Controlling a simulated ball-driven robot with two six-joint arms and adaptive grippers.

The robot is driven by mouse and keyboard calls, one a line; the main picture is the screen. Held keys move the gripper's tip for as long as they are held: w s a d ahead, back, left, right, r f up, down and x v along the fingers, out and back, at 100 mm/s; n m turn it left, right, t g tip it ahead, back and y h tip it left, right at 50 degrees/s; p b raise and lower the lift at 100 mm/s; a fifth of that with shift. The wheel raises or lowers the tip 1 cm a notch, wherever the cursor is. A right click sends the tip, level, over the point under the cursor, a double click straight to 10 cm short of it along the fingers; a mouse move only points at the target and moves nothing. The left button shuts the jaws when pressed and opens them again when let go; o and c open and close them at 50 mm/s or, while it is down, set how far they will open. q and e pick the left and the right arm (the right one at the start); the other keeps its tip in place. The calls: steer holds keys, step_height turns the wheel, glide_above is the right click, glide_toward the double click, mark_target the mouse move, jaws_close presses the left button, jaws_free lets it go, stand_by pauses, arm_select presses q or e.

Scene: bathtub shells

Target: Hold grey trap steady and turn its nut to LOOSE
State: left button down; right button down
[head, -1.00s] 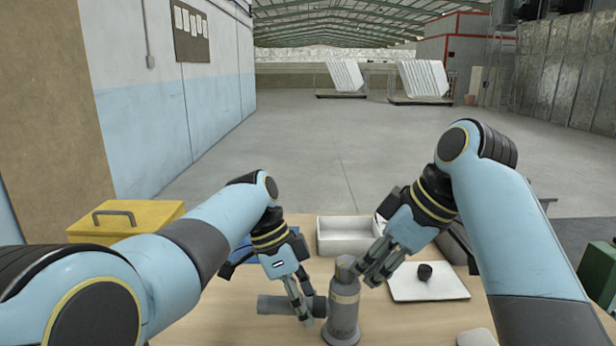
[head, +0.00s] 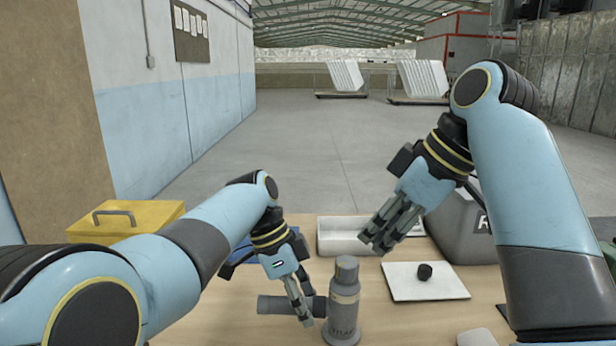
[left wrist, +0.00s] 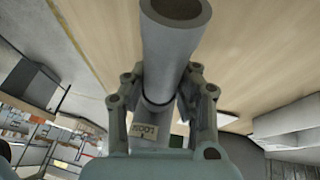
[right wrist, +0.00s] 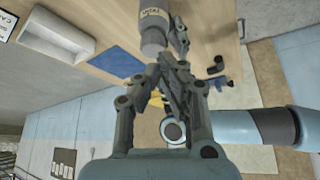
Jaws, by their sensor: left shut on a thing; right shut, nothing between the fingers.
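I cannot make out the nut's exact setting. My right gripper (head: 378,238) is shut and empty, above and right of the trap. The right wrist view also shows the trap (right wrist: 153,28).
A white tray (head: 345,238) is behind the trap. A white board (head: 400,285) with a small black object (head: 425,271) lies to the right. A yellow box (head: 125,220) is at the left, a grey bin (head: 465,230) at the back right.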

mark_target(347, 267)
steer(key=shift+w+d+f, duration=0.1)
steer(key=shift+w+f, duration=0.25)
steer(key=shift+f, duration=0.65)
steer(key=shift+w+d+f, duration=0.1)
steer(key=shift+w+f, duration=0.2)
steer(key=shift+f, duration=0.7)
steer(key=shift+w+f, duration=0.35)
steer(key=shift+f, duration=0.65)
steer(key=shift+a, duration=0.2)
steer(key=shift+s+a, duration=0.15)
steer(key=shift+s, duration=0.2)
steer(key=shift+s+a, duration=0.15)
steer(key=shift+s, duration=0.1)
